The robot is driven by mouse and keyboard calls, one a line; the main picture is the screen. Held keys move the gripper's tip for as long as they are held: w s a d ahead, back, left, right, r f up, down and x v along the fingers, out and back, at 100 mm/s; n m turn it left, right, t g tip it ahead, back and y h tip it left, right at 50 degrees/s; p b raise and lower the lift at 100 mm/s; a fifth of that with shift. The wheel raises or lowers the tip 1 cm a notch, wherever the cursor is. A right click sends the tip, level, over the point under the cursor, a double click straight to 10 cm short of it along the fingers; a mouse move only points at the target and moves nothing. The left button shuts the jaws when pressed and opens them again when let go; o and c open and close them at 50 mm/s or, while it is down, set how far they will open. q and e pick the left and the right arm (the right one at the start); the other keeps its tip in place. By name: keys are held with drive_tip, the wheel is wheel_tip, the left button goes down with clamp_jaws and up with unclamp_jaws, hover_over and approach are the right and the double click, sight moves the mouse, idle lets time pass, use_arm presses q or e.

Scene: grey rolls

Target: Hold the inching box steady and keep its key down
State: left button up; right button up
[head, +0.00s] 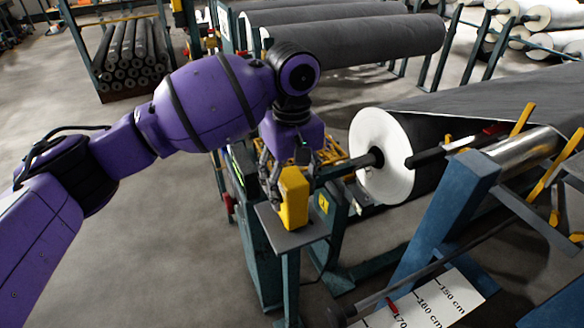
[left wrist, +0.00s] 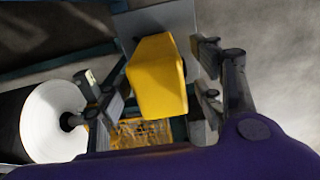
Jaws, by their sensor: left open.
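The yellow inching box (head: 294,197) stands upright on a small grey shelf (head: 273,232) on a post in the head view. In the left wrist view the box (left wrist: 157,78) fills the middle, its top towards the camera. My left gripper (head: 287,172) is over the box from above, open, with fingers on either side of it. A gap shows between the box and the right-hand fingers in the wrist view. I cannot make out the key. My right gripper is not in view.
A large roll with a white end (head: 384,155) sits in a machine frame right of the shelf. A blue machine arm (head: 447,215) and rods stand nearer on the right. Dark rolls (head: 128,55) lie racked behind. Open floor (head: 150,260) lies left of the shelf.

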sight(292, 207)
use_arm(q)
wheel_tip(292, 207, down, 7)
drive_tip(key=shift+f, duration=0.2)
idle(0.3)
drive_tip(key=c, duration=1.5)
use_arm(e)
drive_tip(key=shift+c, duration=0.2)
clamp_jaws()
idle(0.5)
